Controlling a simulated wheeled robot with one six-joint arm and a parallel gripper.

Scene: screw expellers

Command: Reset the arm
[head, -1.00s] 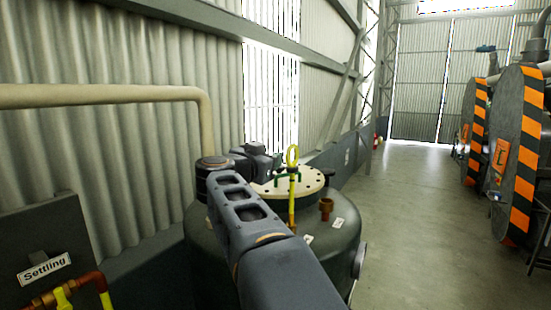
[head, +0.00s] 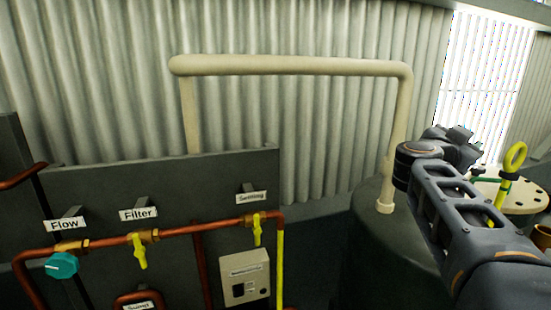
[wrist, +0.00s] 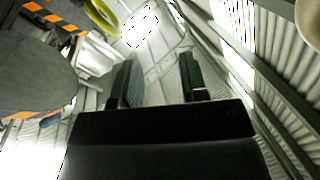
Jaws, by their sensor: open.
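My gripper (wrist: 155,82) is open in the wrist view, with its two dark fingers well apart and nothing between them. In the head view my arm comes in from the lower right, bent at a joint, and its dark end (head: 456,143) is raised over the tank at the right. The small fingers cannot be made out clearly there. A yellow ring also shows at the upper left of the wrist view (wrist: 101,17).
A dark panel (head: 140,185) at the left carries copper pipes, yellow valves (head: 138,250), a teal knob (head: 62,265) and a grey box (head: 244,280). A beige pipe (head: 290,65) runs to the dark tank (head: 375,245). A corrugated wall (head: 90,70) stands behind.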

